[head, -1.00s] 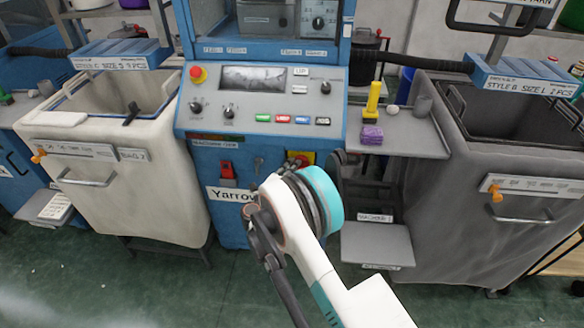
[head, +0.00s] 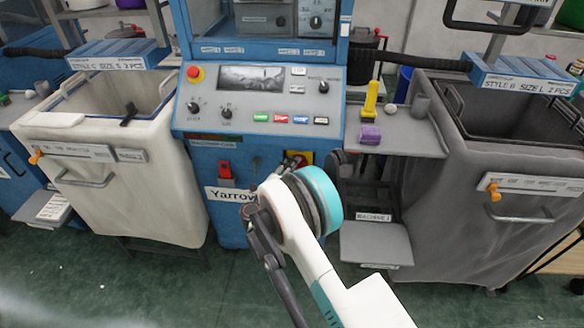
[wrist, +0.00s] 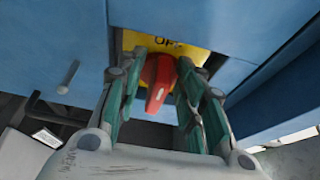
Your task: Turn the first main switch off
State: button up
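The main switch is a red handle (wrist: 158,82) on a yellow plate (wrist: 198,54) marked with letters starting "OF", on the blue machine front. In the wrist view the handle points down, its lower end leaning slightly left. My gripper (wrist: 161,64) is open, with one green finger on each side of the handle. Small gaps show beside the handle's lower end; contact at the fingertips cannot be told. In the head view only part of the yellow plate (head: 305,157) shows above my arm's round joint, and my fingers are hidden.
The blue machine carries a control panel (head: 262,95) with buttons above and a red padlock-like piece (head: 226,172) left of the switch. A pale bin (head: 140,195) stands left and a grey bin (head: 500,240) right. A grey shelf (head: 415,143) holds small items.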

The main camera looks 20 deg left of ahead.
jog(key=s+a, duration=0.2)
jog(key=s, duration=0.9)
jog(key=shift+s, duration=0.35)
